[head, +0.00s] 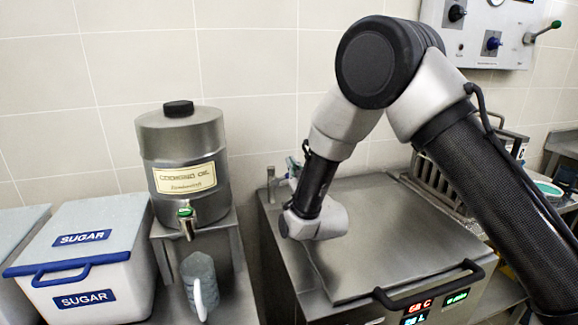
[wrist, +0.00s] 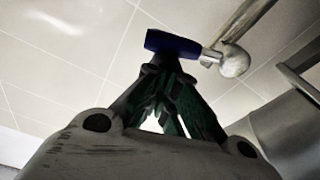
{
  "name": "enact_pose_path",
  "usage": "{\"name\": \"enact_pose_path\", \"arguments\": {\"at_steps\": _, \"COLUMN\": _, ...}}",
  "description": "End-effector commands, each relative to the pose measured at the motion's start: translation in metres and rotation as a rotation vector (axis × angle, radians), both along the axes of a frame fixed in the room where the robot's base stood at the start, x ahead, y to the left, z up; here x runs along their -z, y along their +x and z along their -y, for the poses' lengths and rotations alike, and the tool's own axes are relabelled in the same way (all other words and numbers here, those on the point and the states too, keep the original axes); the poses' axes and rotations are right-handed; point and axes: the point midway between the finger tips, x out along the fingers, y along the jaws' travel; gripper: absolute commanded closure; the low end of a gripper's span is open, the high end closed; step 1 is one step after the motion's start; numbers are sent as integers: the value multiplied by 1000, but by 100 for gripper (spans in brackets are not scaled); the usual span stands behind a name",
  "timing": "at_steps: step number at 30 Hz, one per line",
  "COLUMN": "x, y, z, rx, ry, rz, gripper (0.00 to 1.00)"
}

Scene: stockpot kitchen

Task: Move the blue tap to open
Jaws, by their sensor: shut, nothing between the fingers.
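The blue tap handle (wrist: 172,43) shows in the wrist view as a short dark blue bar. It is joined at its right end to a rounded metal valve body (wrist: 234,61) on a pale pipe (wrist: 245,20). My gripper (wrist: 164,66) has its fingertips together just under the blue handle. They appear to touch it or nearly touch it, with nothing held between them. In the head view my gripper (head: 293,168) is small and partly hidden behind my wrist, near the wall at the back left of the lidded cooker. The blue handle cannot be made out there.
The steel cooker lid (head: 385,245) with its black handle (head: 430,288) lies below my arm. To the left are a cooking oil drum (head: 180,150) with a green tap, a clear jug (head: 200,280) and a sugar bin (head: 85,250). A wall panel (head: 480,30) is upper right.

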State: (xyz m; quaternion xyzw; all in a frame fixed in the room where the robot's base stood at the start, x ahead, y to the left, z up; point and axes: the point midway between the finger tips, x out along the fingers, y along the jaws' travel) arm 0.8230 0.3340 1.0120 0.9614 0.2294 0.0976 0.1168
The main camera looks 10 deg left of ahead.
Motion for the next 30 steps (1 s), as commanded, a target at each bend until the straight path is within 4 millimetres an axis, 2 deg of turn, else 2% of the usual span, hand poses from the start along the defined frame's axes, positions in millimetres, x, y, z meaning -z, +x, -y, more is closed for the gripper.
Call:
{"name": "enact_pose_path", "arguments": {"at_steps": 20, "x": 7, "y": 3, "z": 5, "rx": -1, "ry": -6, "rz": 4, "gripper": 100}}
{"name": "enact_pose_path", "arguments": {"at_steps": 27, "x": 6, "y": 3, "z": 5, "rx": -1, "ry": -6, "rz": 4, "gripper": 100}}
{"name": "enact_pose_path", "arguments": {"at_steps": 30, "x": 0, "y": 7, "z": 5, "rx": 0, "ry": -4, "rz": 5, "gripper": 100}}
